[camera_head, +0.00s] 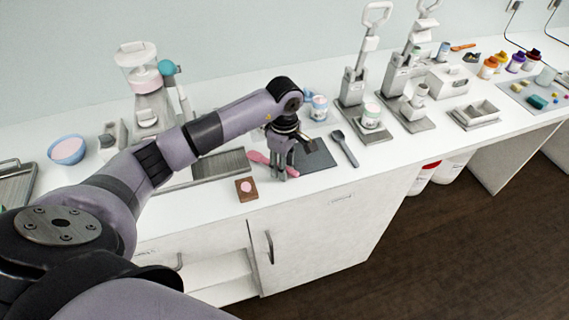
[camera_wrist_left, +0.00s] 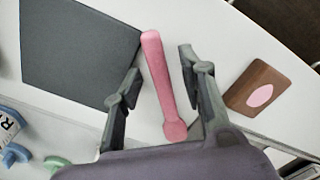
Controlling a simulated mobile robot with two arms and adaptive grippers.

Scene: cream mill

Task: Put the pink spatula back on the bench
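In the left wrist view the spatula (camera_wrist_left: 157,75) runs lengthwise between the two fingers of the left gripper (camera_wrist_left: 160,64). A gap shows on each side of it, so the gripper is open around it. The spatula appears to lie on the bench top, beside the dark mat (camera_wrist_left: 75,50). My right gripper is not in view.
A brown block with a pink oval (camera_head: 246,189) sits near the bench's front edge, close to the gripper. A grey spatula (camera_head: 345,148) lies right of the mat. Jars (camera_head: 319,107) and a press (camera_head: 355,88) stand behind. A blue bowl (camera_head: 67,150) is at left.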

